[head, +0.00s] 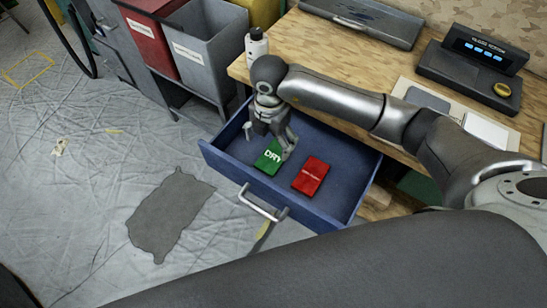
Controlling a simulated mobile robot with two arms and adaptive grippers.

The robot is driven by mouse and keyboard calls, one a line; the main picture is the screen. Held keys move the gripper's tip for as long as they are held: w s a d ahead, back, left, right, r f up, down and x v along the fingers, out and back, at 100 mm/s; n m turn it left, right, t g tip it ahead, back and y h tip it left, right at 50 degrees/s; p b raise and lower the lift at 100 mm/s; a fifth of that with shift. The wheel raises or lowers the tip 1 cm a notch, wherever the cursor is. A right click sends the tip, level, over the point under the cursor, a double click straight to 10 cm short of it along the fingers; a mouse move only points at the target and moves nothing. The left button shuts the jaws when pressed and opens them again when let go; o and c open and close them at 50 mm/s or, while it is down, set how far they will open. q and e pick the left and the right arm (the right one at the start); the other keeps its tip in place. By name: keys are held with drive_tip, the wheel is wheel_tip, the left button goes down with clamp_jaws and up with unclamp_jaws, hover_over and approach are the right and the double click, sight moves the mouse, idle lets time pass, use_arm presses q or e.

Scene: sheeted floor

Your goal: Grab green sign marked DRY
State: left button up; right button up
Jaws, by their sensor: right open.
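The green sign (267,160) marked DRY lies in the open blue drawer (225,171), left of a red sign (311,176). My right gripper (271,145) points down into the drawer, right over the green sign, and covers part of its upper edge. Its jaws are open. I cannot tell whether a finger touches the sign. The lettering on the red sign is too small to read. My left gripper is not in view.
The drawer extends from under a wooden workbench (345,47), its handle (262,207) facing the front. Red (146,35) and grey bins (205,55) stand left. A dark patch (170,212) marks the sheeted floor.

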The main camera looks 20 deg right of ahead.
sight(272, 158)
drive_tip(key=f, duration=0.8)
drive_tip(key=shift+w+d+f, duration=0.1)
drive_tip(key=shift+d+f, duration=0.1)
drive_tip(key=shift+f, duration=0.1)
drive_tip(key=c, duration=1)
